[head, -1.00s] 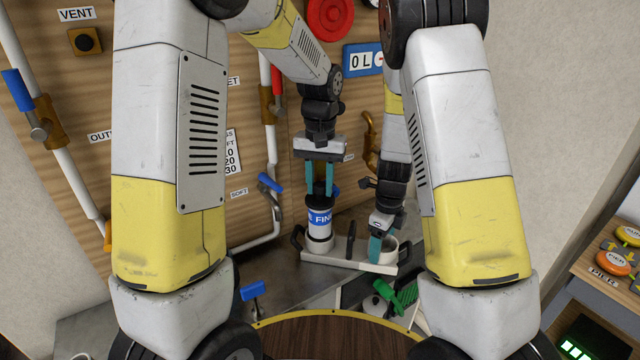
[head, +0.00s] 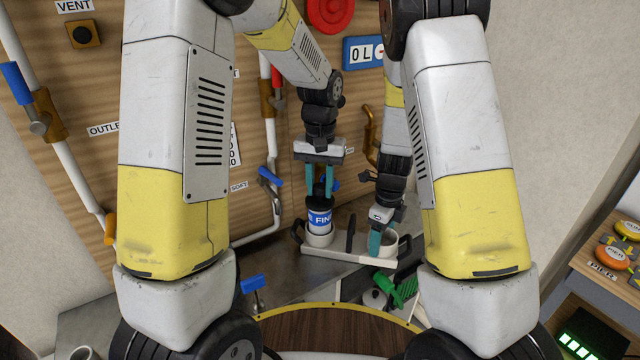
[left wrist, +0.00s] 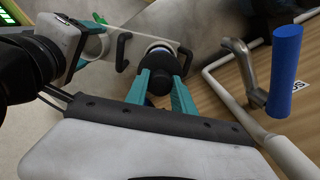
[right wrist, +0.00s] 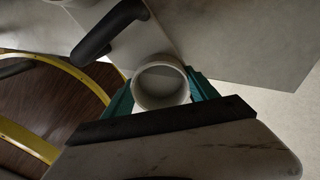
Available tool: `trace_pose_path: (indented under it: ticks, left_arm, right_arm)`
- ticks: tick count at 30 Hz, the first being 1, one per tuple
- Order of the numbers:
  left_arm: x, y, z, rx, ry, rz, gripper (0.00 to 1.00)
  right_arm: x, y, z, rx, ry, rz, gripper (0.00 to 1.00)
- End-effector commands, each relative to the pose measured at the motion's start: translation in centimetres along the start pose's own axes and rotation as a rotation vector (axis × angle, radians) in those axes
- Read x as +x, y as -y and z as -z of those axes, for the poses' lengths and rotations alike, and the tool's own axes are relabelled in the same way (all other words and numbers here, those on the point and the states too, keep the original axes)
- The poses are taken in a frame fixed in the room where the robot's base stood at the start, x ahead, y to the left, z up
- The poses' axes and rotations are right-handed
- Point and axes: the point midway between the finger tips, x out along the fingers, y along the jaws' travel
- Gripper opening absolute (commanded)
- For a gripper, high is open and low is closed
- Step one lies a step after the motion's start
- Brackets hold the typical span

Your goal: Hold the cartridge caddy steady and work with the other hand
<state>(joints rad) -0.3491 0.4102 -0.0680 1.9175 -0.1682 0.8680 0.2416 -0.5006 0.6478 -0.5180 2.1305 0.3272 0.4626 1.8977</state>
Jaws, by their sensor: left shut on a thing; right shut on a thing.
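The cartridge (head: 320,217), with a blue label reading "FIN" and a black top, stands upright in the left cup of the white cartridge caddy (head: 345,257). My left gripper (head: 319,190) is shut on its black top from above; the left wrist view shows this black knob (left wrist: 161,84) between the teal fingers. My right gripper (head: 380,245) is shut on the caddy's right cup (head: 389,244). In the right wrist view this cup (right wrist: 161,85) looks empty, with a finger on each side. The cartridge's lower end is hidden inside its cup.
A black upright handle (head: 351,236) rises between the cups. A green object (head: 397,288) and a blue valve handle (head: 252,283) are in front of the caddy. Pipes and a lever valve (head: 270,181) line the panel at left. A round wooden top (head: 335,335) is nearest me.

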Motion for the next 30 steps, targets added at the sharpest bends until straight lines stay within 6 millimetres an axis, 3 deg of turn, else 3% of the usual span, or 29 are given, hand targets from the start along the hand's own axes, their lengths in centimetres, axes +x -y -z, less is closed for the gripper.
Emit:
trace_pose_path:
  ticks: [23,24,27,30]
  left_arm:
    - [1.9,0.0,0.0,0.0,0.0,0.0,0.0]
    - [1.8,0.0,0.0,0.0,-0.001,0.0,0.34]
    - [1.8,0.0,0.0,0.0,-0.001,0.0,0.53]
    - [1.8,0.0,0.0,0.0,-0.001,0.0,0.55]
  right_arm:
    - [0.0,0.0,0.0,0.0,0.001,0.001,0.12]
    - [0.0,0.0,0.0,0.0,0.001,0.001,0.12]
    - [0.0,0.0,0.0,0.0,0.001,0.001,0.12]
    - [0.0,0.0,0.0,0.001,0.001,0.001,0.12]
